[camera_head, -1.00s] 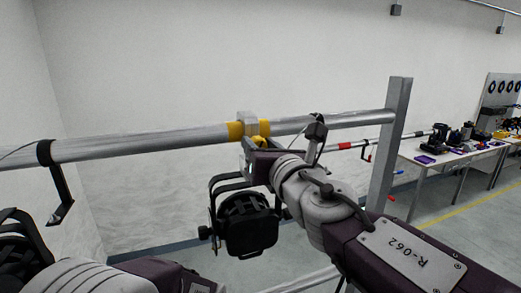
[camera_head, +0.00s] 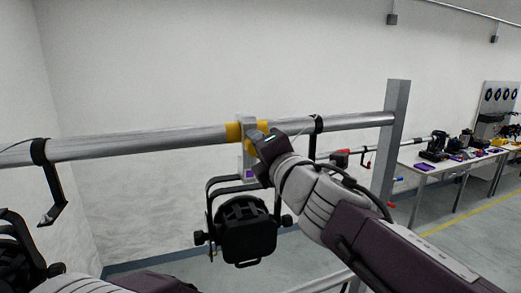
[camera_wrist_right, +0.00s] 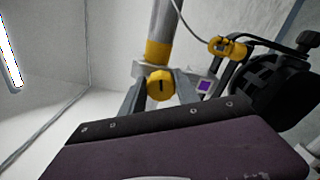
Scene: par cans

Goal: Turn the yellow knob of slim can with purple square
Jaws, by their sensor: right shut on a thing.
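A black slim can (camera_head: 248,232) hangs by its yoke from a silver pipe clamp (camera_head: 249,160) between yellow bands on the rail. A purple square (camera_head: 249,173) marks the clamp's lower part; the square also shows in the right wrist view (camera_wrist_right: 204,86). The yellow knob (camera_wrist_right: 160,84) is on the clamp. My right gripper (camera_wrist_right: 158,92) is shut on the knob, one finger on each side of it. In the head view, my right wrist covers part of the clamp. My left gripper is out of frame.
The metal rail (camera_head: 150,143) runs across to a grey post (camera_head: 393,150). Another dark can (camera_head: 18,262) hangs at the left. A black hook clamp (camera_head: 316,125) is right of my wrist.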

